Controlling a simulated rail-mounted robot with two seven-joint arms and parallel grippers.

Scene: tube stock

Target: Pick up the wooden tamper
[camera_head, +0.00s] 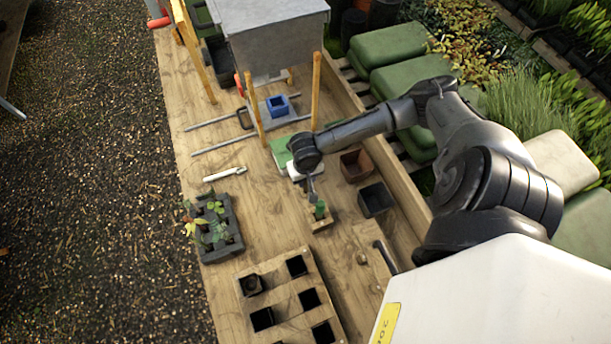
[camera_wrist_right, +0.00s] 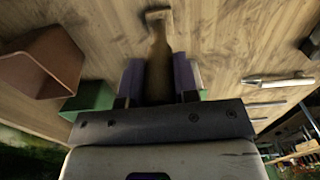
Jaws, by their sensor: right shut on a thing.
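The wooden tamper (camera_wrist_right: 158,60) is a brown, bottle-shaped piece in the right wrist view. It sits between the two purple-grey fingers of my right gripper (camera_wrist_right: 159,82), which is shut on it. In the head view my right gripper (camera_head: 311,186) is over the middle of the bench. Just in front of it is a small wooden piece (camera_head: 320,224) with a green upright part (camera_head: 320,209); I cannot tell how this relates to the tamper. I cannot tell whether the tamper touches the bench. My left gripper is not in view.
A brown pot (camera_head: 356,165) and a black pot (camera_head: 376,199) stand to the right. A seedling tray (camera_head: 237,243) and a white tool (camera_head: 225,174) lie left. A wooden rack (camera_head: 285,287) with square holes is in front. A metal hopper (camera_head: 272,35) stands behind.

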